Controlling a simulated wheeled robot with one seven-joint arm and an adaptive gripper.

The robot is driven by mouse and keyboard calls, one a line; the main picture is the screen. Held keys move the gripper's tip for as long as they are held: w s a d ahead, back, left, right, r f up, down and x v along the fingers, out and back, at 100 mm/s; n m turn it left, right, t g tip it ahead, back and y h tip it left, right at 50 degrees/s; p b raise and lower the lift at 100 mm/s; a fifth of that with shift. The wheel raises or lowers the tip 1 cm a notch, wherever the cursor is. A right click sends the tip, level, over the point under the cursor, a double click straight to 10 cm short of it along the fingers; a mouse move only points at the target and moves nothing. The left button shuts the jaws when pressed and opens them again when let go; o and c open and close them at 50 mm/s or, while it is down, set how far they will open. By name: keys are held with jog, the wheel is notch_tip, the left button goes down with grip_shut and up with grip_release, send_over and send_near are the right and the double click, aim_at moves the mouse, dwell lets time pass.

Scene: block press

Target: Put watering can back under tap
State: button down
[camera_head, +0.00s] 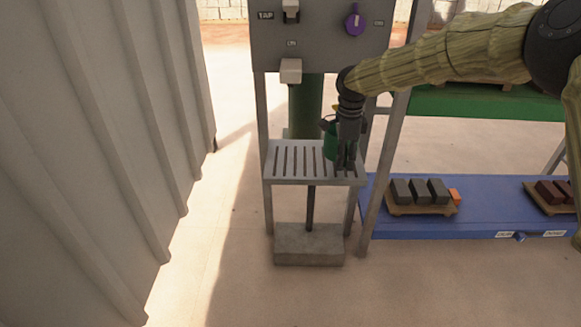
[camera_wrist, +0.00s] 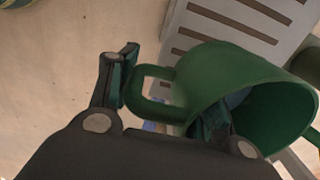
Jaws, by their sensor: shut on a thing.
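The green watering can (camera_head: 330,142) is at the slatted metal stand (camera_head: 283,180), over its right part, partly hidden by my gripper (camera_head: 346,160). In the wrist view the can (camera_wrist: 235,75) shows its round opening and a loop handle (camera_wrist: 152,72). My gripper (camera_wrist: 165,100) is shut on the can at its handle side, with one finger left of the handle and the other by the can's wall. I cannot tell whether the can touches the slats. A pale tap-like block (camera_head: 290,71) sticks out of the grey panel, above and left of the can.
A blue platform (camera_head: 475,218) at right holds trays of dark blocks. A corrugated wall (camera_head: 110,130) stands at left. The stand's left slats are clear.

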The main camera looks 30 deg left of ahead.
jog(key=s+a+b, duration=0.1)
jog(key=a, duration=0.3)
jog(key=s+a+f+b, duration=0.1)
jog(key=s+a+b, duration=0.1)
jog(key=a, duration=0.3)
jog(key=s+a+b, duration=0.1)
jog(key=s+a, duration=0.1)
jog(key=a, duration=0.3)
jog(key=shift+s+f, duration=0.25)
jog(key=f+b, duration=0.2)
jog(key=shift+s+a+f, duration=0.2)
jog(key=shift+a+f, duration=0.15)
jog(key=shift+f+b, duration=0.3)
jog(key=shift+f, duration=0.05)
jog(key=shift+f, duration=0.15)
jog(key=c, duration=0.7)
grip_release()
notch_tip(320, 180, up, 12)
jog(key=p, duration=0.7)
jog(key=shift+p, duration=0.4)
